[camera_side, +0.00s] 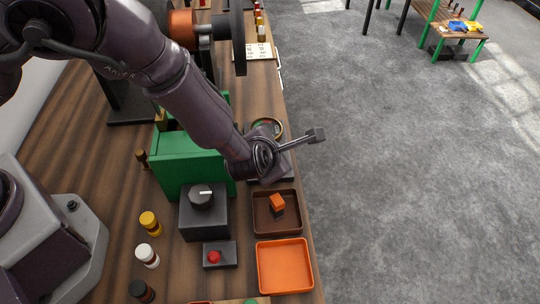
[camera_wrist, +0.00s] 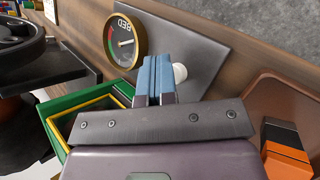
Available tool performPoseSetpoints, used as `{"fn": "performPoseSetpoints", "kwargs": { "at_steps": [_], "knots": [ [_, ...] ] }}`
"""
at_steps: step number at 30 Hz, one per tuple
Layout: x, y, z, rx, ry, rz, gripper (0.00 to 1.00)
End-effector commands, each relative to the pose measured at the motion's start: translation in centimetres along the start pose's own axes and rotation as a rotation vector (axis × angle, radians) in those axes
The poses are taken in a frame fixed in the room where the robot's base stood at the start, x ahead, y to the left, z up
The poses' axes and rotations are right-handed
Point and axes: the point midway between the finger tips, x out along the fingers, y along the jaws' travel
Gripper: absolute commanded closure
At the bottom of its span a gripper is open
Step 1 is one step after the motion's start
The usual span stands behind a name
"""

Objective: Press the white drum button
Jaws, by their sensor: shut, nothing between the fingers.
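A white, rounded button (camera_wrist: 180,72) shows in the wrist view, on a grey panel (camera_wrist: 206,48) beside a round gauge. My gripper (camera_wrist: 157,62) has its blue fingers pressed together with nothing between them. The fingers are just left of the button in that view and hide part of its left side. I cannot tell whether they touch it. In the side view my wrist (camera_side: 262,160) is over the panel by the gauge (camera_side: 268,128), and it hides both the button and the fingertips.
The gauge dial (camera_wrist: 125,41) stands close to the fingers. A green box (camera_side: 185,160), a black knob box (camera_side: 203,215), a red-button box (camera_side: 220,256), a brown tray (camera_side: 257,210) with an orange-and-black block and an orange tray (camera_side: 285,267) are nearby. A white-topped peg (camera_side: 147,255) stands left.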

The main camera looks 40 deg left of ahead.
Motion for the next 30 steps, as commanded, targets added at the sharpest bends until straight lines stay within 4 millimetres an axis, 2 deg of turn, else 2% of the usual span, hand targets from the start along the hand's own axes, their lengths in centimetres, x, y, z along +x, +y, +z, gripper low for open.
{"fn": "performPoseSetpoints", "kwargs": {
  "at_steps": [1, 4, 18, 30],
  "knots": [
    [0.0, 0.0, -0.5, 0.004, 0.011, -0.001, 1.00],
    [-0.5, 0.3, -0.1, 0.003, 0.010, -0.001, 1.00],
    [-3.8, 2.6, 2.5, 0.001, 0.003, 0.000, 1.00],
    [-4.3, 3.0, 2.9, 0.003, 0.004, 0.001, 1.00]
  ]
}}
